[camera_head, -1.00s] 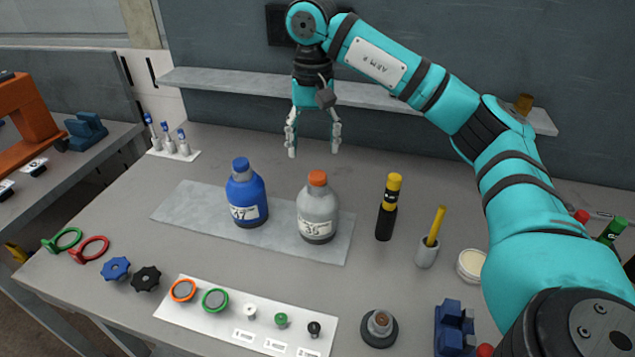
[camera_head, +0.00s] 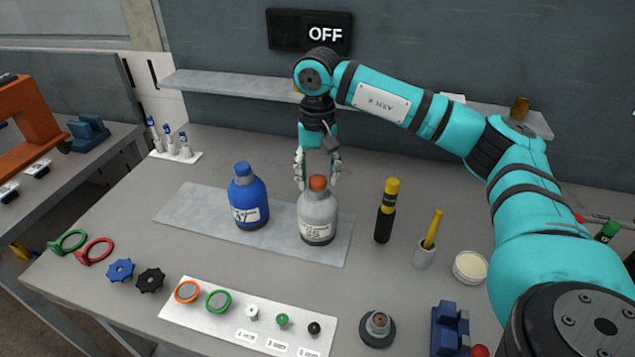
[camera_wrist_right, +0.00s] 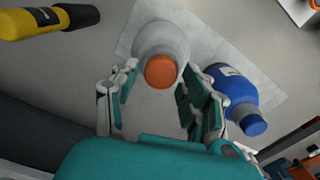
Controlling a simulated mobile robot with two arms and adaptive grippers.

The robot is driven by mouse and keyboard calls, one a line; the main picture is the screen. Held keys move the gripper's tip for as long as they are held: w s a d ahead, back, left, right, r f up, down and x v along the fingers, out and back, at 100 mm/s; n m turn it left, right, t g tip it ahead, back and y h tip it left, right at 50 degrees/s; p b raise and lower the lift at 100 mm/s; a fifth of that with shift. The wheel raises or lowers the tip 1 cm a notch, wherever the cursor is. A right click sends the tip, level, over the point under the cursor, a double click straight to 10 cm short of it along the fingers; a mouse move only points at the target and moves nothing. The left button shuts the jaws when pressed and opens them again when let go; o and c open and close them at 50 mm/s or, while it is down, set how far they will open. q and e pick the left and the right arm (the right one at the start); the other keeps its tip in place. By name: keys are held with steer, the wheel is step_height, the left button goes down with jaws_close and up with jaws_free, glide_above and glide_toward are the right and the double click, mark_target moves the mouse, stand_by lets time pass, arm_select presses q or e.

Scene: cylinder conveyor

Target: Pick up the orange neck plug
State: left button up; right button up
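The orange neck plug (camera_head: 318,183) sits in the top of the grey bottle (camera_head: 317,222), which stands upright on a grey mat. In the right wrist view the plug (camera_wrist_right: 160,71) shows as an orange disc between my fingers. My right gripper (camera_head: 318,184) is open, with its fingers pointing down on either side of the plug. In the wrist view a gap shows between the right gripper's (camera_wrist_right: 152,92) fingers and the plug. The left gripper is not in view.
A blue bottle (camera_head: 248,200) stands to the left on the same mat (camera_head: 185,207). A yellow-and-black marker (camera_head: 386,212) and a holder with a yellow stick (camera_head: 428,245) stand to the right. A white board (camera_head: 190,312) lies in front. A shelf (camera_head: 220,85) runs behind.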

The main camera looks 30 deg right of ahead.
steer(key=c, duration=0.5)
steer(key=shift+o, duration=0.2)
steer(key=shift+r, duration=0.1)
